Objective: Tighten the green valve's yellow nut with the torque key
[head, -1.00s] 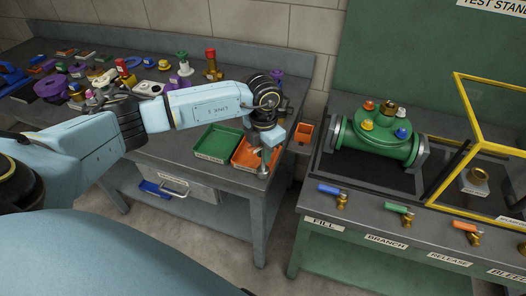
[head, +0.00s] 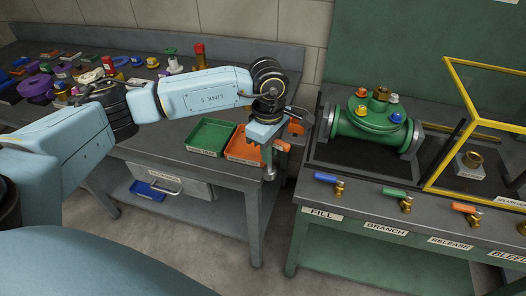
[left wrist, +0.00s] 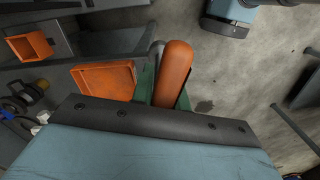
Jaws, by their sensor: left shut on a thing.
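The green valve (head: 372,128) lies on the test stand at the right of the head view, with coloured nuts and a brass fitting on top. A yellow-orange nut (head: 361,111) shows on its front left side. My left gripper (head: 268,155) is shut on the torque key, near the workbench's front right corner. The key's orange handle (left wrist: 174,72) stands between the green fingers in the left wrist view. Its grey metal end (head: 270,174) hangs below the gripper in the head view. The left gripper is well left of the valve. My right gripper is out of view.
A green tray (head: 188,140) and an orange tray (head: 232,157) sit on the bench. A gap separates the bench from the stand. Several coloured levers line the stand's front, and a yellow frame (head: 463,100) stands right of the valve.

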